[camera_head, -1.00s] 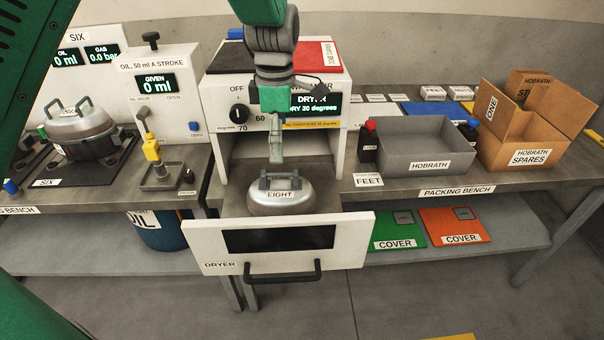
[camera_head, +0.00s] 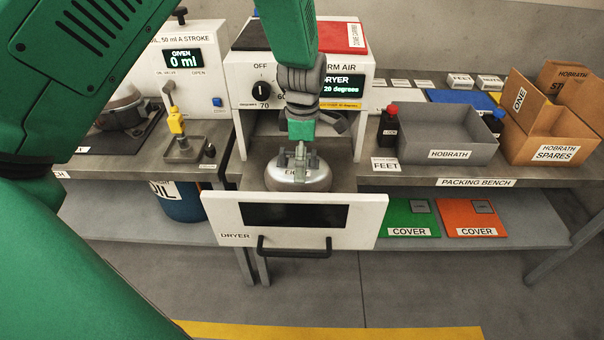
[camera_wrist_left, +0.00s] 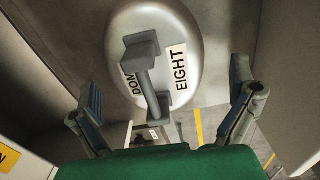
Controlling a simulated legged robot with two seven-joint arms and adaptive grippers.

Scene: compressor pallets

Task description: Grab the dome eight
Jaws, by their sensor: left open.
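Dome eight (camera_head: 313,184) is a silver-grey dome with a handle on top and an EIGHT label. It sits in the pulled-out dryer drawer (camera_head: 345,215). My left gripper (camera_head: 298,162) is right above the dome, pointing down, and covers part of its label and handle. In the left wrist view the dome (camera_wrist_left: 205,30) shows its raised handle (camera_wrist_left: 146,72) and label. The left gripper's fingers (camera_wrist_left: 165,108) are spread wide, with the near end of the handle between them. Contact with the handle is not visible. My right gripper is not in view.
The dryer (camera_head: 245,75) stands close behind the left gripper. The oil station (camera_head: 185,60) is to the left. A grey bin (camera_head: 447,140) and an open cardboard box (camera_head: 550,125) are on the packing bench at right. Green and orange covers (camera_head: 475,218) lie on the shelf below.

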